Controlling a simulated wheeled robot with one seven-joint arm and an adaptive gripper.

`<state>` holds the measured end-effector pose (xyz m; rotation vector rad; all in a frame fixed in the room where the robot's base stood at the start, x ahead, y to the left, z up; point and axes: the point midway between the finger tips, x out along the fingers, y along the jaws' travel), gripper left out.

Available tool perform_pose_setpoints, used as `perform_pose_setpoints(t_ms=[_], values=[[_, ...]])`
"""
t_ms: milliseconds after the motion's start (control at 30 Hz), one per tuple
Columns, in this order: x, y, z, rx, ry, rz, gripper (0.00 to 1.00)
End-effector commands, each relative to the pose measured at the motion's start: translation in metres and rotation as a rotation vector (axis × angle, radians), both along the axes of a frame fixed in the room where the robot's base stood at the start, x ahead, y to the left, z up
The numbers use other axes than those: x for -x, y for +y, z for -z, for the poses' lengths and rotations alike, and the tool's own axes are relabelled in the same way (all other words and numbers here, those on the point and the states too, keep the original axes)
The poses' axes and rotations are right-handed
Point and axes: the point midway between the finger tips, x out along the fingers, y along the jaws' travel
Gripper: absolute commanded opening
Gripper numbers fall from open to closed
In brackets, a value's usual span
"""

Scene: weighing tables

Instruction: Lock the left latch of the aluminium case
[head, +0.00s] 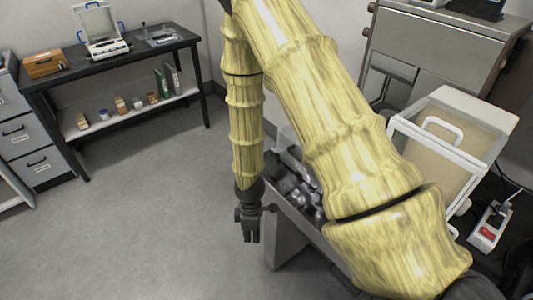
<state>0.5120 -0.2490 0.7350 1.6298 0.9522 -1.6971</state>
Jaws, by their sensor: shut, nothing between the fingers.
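My gripper (250,238) hangs pointing down in front of the grey bench, over the floor in the picture. Its dark fingers are shut and empty. I cannot make out the aluminium case or its left latch for sure; my yellow arm covers much of the bench. Some shiny metallic things (298,188) show on the bench just right of my gripper, partly behind the arm, too small to tell apart. My gripper appears apart from them.
A white-framed box with a handle (443,130) stands at right, near a power strip (490,226). A grey cabinet (440,50) is behind it. A dark table (110,55) at back left bears a balance (104,46) and a wooden box (43,64). The floor at left is clear.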

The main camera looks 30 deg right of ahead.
Motion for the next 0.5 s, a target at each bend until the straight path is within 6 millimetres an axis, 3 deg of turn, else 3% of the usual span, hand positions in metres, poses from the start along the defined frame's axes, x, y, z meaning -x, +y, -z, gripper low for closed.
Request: perform_pose_setpoints(t_ms=[33, 300, 400, 500], values=[[-0.024, -0.013, -0.033, 0.028, -0.019, -0.086, 0.0], [-0.114, -0.087, -0.154, 0.254, -0.053, -0.488, 0.0], [-0.135, -0.108, -0.186, 0.326, -0.055, -0.572, 0.0], [-0.147, -0.12, -0.206, 0.372, -0.054, -0.617, 0.0]])
